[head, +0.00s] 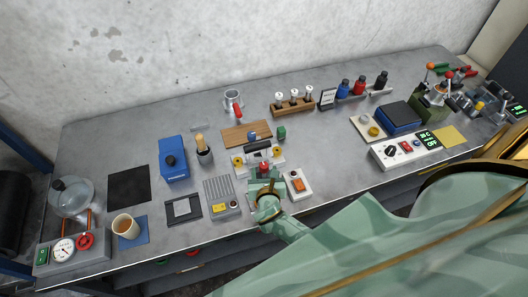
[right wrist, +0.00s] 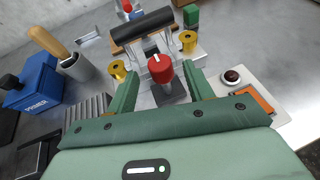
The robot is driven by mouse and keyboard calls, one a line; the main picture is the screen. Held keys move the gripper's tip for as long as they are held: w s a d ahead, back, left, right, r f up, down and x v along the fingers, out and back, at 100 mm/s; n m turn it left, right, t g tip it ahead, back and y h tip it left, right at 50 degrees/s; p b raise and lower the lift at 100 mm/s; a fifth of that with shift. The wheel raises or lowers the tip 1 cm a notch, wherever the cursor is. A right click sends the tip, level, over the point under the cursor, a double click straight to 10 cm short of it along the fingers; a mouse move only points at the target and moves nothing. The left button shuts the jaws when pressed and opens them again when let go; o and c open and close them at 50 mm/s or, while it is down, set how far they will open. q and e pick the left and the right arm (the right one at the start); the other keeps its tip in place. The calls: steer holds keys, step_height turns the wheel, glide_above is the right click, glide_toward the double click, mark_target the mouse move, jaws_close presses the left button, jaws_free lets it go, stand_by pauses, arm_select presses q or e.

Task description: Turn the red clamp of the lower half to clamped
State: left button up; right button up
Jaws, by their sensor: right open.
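The red clamp is a round red knob with a white mark on top; in the right wrist view the red clamp (right wrist: 160,68) stands upright on a dark block at the near side of a metal fixture (right wrist: 205,62). The fixture carries a black bar (right wrist: 142,25) and two brass knobs. In the head view the red clamp (head: 263,166) shows just beyond my right gripper (head: 265,181). My right gripper (right wrist: 160,76) is open, with one green finger on each side of the red clamp; I cannot tell whether either touches it. My left gripper is not in view.
A blue primer box (head: 174,158) and a brush pot (head: 204,155) stand farther left. A wooden board (head: 240,133) lies behind the fixture.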

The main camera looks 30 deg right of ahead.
steer(key=p+v, duration=0.4)
steer(key=v, duration=0.8)
steer(key=shift+s+a, duration=0.1)
steer(key=s+a+f+m+g+y+b, duration=0.1)
steer(key=s+f+m+g+y+b, duration=0.1)
steer(key=s+f+m, duration=0.45)
steer(key=s+a+f+m+g+y+b, duration=0.1)
steer(key=s+f+m+g+b, duration=0.2)
steer(key=f, duration=0.6)
steer(key=s+f+m+g+y+b, duration=0.2)
steer(key=s+f+m, duration=0.35)
steer(key=f, duration=0.25)
steer(key=s+d+f+m+g+b, duration=0.2)
steer(key=s+d+f+m+b, duration=0.1)
steer(key=s+f+m+b, duration=0.3)
steer(key=s+d+f+m+g+y+b, duration=0.1)
steer(key=s+d+f+m+g+b, duration=0.1)
steer(key=s+f+m+b, duration=0.3)
steer(key=s+d+f+b, duration=0.1)
steer(key=s+f+b, duration=0.3)
steer(key=f, duration=0.6)
steer(key=shift+s+f+m+b, duration=0.25)
steer(key=shift+s+m+b, duration=0.15)
steer(key=shift+s, duration=0.15)
